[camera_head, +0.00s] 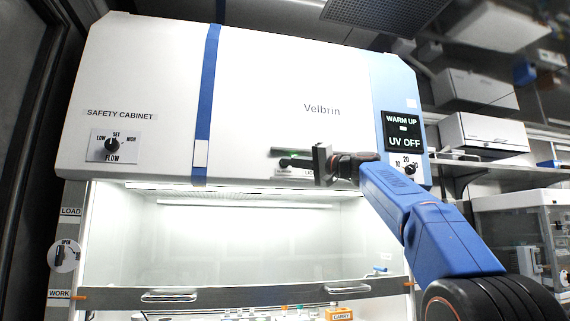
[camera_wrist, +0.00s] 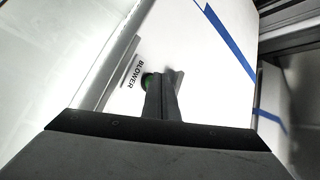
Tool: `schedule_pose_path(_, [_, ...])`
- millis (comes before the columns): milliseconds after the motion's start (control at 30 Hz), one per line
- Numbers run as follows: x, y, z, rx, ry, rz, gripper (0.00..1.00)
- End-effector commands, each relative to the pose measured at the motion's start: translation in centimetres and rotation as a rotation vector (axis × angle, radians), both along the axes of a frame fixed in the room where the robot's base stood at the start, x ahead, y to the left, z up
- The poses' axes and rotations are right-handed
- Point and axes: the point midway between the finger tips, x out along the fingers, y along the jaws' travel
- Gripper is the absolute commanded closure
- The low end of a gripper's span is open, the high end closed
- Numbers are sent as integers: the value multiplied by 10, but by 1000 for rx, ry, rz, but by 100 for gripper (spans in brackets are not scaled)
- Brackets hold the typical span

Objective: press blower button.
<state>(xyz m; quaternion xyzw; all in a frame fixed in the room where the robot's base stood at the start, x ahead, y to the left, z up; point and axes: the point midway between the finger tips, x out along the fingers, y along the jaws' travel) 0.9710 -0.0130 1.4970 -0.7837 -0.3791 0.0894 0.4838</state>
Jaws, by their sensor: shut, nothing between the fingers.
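The safety cabinet (camera_head: 270,90) has a white front panel. In the wrist view a green blower button (camera_wrist: 148,81) sits on that panel beside the black "BLOWER" lettering (camera_wrist: 132,74). My gripper (camera_wrist: 165,78) is shut and empty, its fingers pointing at the panel right beside the button and covering part of it. I cannot tell whether the fingertips touch the button. In the head view my gripper (camera_head: 286,163) is at the lower part of the panel, hiding most of the button area.
A flow knob (camera_head: 112,144) is at the panel's left and another knob (camera_head: 409,168) sits under a "WARM UP / UV OFF" display (camera_head: 403,132) at the right. Below is the lit cabinet opening, with a sash bar (camera_head: 240,296) across it. Shelves with boxes stand at the right.

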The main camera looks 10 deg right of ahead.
Motion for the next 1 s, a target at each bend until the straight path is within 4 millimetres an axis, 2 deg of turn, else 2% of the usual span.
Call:
schedule_pose_path(333, [-1, 0, 0, 1, 1, 0, 100])
schedule_pose_path(700, [-16, -1, -1, 1, 2, -1, 100])
schedule_pose_path(1000, [-18, 0, -1, 0, 1, 0, 100])
